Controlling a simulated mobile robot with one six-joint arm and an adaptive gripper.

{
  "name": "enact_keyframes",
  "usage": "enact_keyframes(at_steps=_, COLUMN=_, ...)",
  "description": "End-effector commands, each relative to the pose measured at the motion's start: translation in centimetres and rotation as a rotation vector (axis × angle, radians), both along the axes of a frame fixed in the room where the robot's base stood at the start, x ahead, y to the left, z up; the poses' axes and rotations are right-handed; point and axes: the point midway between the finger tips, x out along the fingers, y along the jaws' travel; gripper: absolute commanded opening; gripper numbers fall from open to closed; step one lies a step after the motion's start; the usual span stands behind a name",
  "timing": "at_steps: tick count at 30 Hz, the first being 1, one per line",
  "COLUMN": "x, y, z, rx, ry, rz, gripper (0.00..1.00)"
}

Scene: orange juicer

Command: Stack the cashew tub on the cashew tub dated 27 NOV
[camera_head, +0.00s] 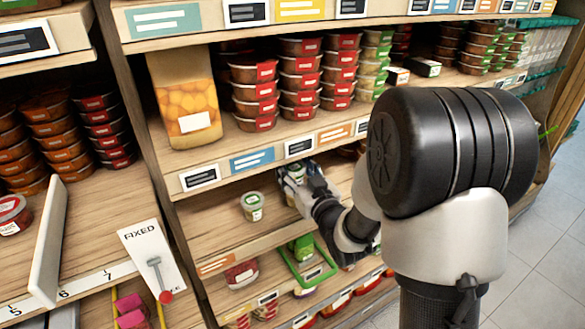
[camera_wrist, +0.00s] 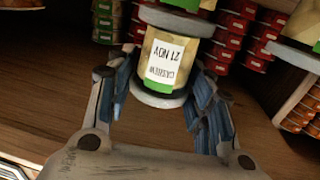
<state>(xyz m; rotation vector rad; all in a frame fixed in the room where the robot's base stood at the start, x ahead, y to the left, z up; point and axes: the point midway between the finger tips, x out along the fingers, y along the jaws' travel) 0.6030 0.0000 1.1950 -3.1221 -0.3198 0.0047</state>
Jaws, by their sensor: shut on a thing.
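My gripper (camera_head: 300,183) is at the middle shelf and shut on a cashew tub (camera_wrist: 172,52). In the wrist view the held tub appears upside down, with a pale label reading CASHEW and a NOV date, possibly 21 or 27. Its grey lid and green band lie between my fingers (camera_wrist: 160,100). In the head view it is mostly hidden by my gripper. Another tub with a pale lid and green label (camera_head: 252,206) stands upright on the shelf, left of my gripper.
Stacked brown tubs with red labels (camera_head: 255,92) and an orange-patterned container (camera_head: 185,97) stand on the shelf above. The middle shelf (camera_head: 215,226) has bare room around the standing tub.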

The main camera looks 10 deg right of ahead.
Motion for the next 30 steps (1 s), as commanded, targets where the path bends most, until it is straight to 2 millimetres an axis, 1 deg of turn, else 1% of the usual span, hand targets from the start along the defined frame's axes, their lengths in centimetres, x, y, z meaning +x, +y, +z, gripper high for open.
enact_keyframes(at_steps=6, x=0.02, y=0.00, z=-0.29, rx=0.000, ry=-0.002, rz=0.000, gripper=0.23)
enact_keyframes(at_steps=7, x=0.02, y=0.00, z=-0.26, rx=0.000, ry=-0.001, rz=0.000, gripper=0.49)
enact_keyframes(at_steps=15, x=0.03, y=0.00, z=-0.14, rx=0.000, ry=-0.001, rz=0.000, gripper=0.67)
enact_keyframes(at_steps=30, x=0.21, y=0.05, z=0.13, rx=0.000, ry=-0.003, rz=0.000, gripper=0.68)
